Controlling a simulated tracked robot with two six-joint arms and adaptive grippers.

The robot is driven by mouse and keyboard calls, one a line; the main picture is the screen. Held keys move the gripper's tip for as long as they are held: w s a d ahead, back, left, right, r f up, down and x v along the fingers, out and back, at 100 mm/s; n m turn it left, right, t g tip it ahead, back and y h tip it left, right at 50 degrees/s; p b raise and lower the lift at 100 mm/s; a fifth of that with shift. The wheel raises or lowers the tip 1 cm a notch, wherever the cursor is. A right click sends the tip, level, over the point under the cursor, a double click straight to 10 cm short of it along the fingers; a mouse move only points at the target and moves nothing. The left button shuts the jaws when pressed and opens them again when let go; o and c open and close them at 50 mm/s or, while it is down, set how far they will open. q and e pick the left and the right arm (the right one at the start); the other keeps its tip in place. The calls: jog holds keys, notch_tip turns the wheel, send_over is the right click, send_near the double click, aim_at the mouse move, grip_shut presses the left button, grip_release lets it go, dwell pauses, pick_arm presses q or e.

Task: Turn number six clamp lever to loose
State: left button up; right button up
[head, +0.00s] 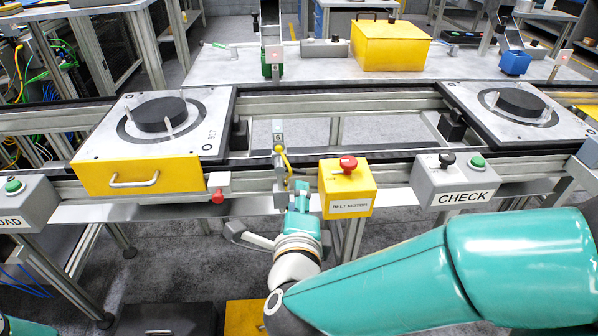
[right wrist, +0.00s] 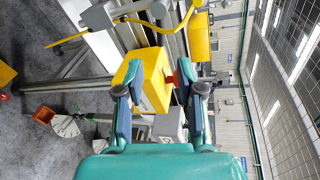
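The number six clamp lever (head: 285,160) is a thin yellow lever on a grey post (head: 280,184) at the conveyor's front edge, below a small tag marked 6 (head: 278,138). In the right wrist view the yellow lever (right wrist: 133,16) and its grey body show at the top, beyond the fingertips. My right gripper (head: 301,192) is just below and right of the post in the head view. Its two fingers (right wrist: 160,82) are spread apart with nothing held between them. I cannot tell whether a finger touches the post. My left gripper is not in view.
The yellow belt motor box (head: 345,190) with a red button (head: 348,163) stands close right of the lever. A grey CHECK box (head: 452,182) is farther right. A pallet (head: 207,110) with a yellow front is left, another (head: 560,125) right. A red knob (head: 217,196) is nearby.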

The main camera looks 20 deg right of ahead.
aim_at(299, 172)
jog(key=x, duration=1.1)
jog(key=shift+w+f+p, duration=0.1)
jog(key=shift+w+p, duration=0.05)
jog(key=shift+p, duration=0.2)
jog(key=shift+c, duration=0.3)
grip_shut()
